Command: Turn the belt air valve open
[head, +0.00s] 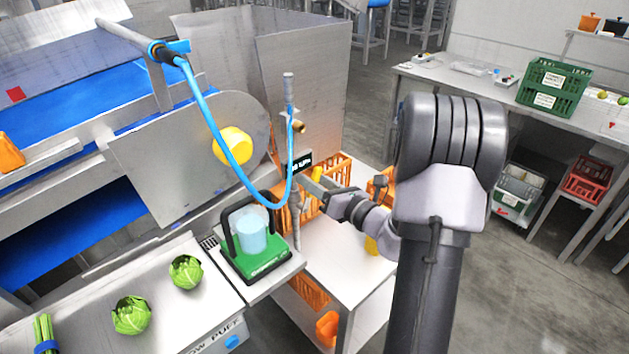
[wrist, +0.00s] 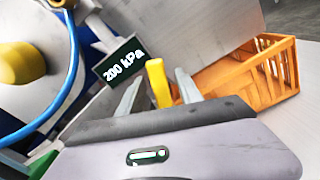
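The belt air valve's yellow handle (head: 317,174) stands beside a dark plate reading 200 kPa (wrist: 120,61), which also shows in the head view (head: 302,162). In the wrist view the yellow handle (wrist: 158,83) points up between the two fingers of my gripper (wrist: 160,84). The fingers are apart, with a narrow gap showing on each side of the handle. In the head view my gripper (head: 318,188) reaches in from the right, just below the handle. The valve body and pipe below the handle are mostly hidden.
A blue hose (head: 222,140) loops down left of the valve. An orange crate (wrist: 240,75) stands close behind it. A green-based device (head: 255,262) sits front left. The steel table (head: 340,255) below is mostly bare.

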